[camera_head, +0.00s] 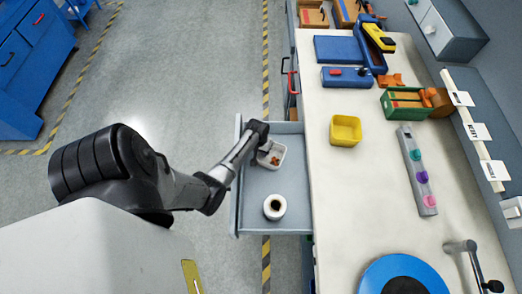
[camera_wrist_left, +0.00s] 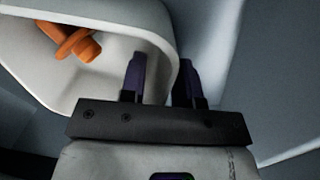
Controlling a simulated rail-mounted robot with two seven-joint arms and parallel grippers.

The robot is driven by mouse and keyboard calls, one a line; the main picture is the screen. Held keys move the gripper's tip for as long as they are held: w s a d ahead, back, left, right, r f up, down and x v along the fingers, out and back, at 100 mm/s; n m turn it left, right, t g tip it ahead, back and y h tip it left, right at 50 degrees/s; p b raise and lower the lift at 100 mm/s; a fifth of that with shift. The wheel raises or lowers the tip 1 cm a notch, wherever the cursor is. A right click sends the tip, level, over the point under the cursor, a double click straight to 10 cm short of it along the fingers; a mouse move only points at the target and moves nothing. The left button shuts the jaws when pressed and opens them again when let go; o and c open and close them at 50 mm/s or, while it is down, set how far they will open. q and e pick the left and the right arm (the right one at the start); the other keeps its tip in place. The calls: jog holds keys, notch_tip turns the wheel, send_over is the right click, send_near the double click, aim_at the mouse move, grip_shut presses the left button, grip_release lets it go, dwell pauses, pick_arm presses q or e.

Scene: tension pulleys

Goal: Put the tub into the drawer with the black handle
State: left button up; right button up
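A small white tub (camera_head: 277,159) with orange-brown pieces inside is at the far end of the open grey drawer (camera_head: 262,224). Whether it rests on the drawer floor or hangs just above it, I cannot tell. My left gripper (camera_head: 260,140) is at the tub's rim. In the left wrist view the fingers (camera_wrist_left: 163,80) straddle the wall of the tub (camera_wrist_left: 100,85), one inside and one outside, and look closed on it. The handle of the open drawer is not clearly visible. My right gripper is out of view.
A white roll with a dark centre (camera_head: 275,207) is in the same drawer. The bench (camera_head: 340,200) on the right holds a yellow tub (camera_head: 345,130), a green box (camera_head: 407,103), a blue disc (camera_head: 402,277) and a grey strip with coloured knobs (camera_head: 417,172). A red handle (camera_head: 294,83) shows beyond the drawer.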

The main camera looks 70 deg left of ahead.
pick_arm(q)
jog(key=shift+r, duration=0.3)
notch_tip(320, 180, up, 10)
jog(key=p, duration=0.3)
jog(key=s+d+r+m+t, duration=0.1)
jog(key=s+d+r+m, duration=0.2)
jog(key=d, duration=0.5)
jog(key=s+d+r+m+t, duration=0.1)
jog(key=s+d+r+m, duration=0.3)
jog(key=d, duration=0.5)
jog(key=s+d+r+m, duration=0.4)
jog(key=s+d+r, duration=0.2)
jog(key=d, duration=0.3)
jog(key=shift+s+r+t+y, duration=0.15)
jog(key=shift+r+t+y, duration=0.2)
jog(key=shift+r, duration=0.45)
